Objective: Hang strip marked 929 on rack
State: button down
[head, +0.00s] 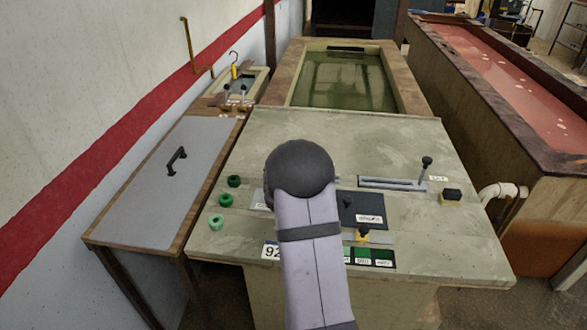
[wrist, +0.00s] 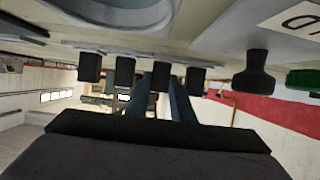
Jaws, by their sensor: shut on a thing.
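A white label (head: 271,250) reading "92" shows left of my arm in the head view; my arm hides the rest of it. In the wrist view, part of a white label (wrist: 298,17) is cut off at the upper right. My gripper is hidden behind my arm in the head view. In the wrist view its dark body (wrist: 160,135) fills the bottom, close to the camera. It is shut on what I take to be the strip, but the grip itself is hard to see. I cannot make out the rack.
The worn console top (head: 330,145) carries green knobs (head: 226,200), a slider lever (head: 426,166), a dark panel (head: 362,210) and green labelled blocks (head: 384,258). A grey-lidded bench (head: 165,200) stands at left and a green-water tank (head: 345,82) behind. Several black blocks (wrist: 124,72) cross the wrist view.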

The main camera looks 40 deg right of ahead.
jog(key=c, duration=1.5)
grip_release()
jog(key=shift+o, duration=0.2)
notch_tip(320, 180, up, 7)
jog(key=p, duration=0.5)
jog(key=shift+p, duration=0.4)
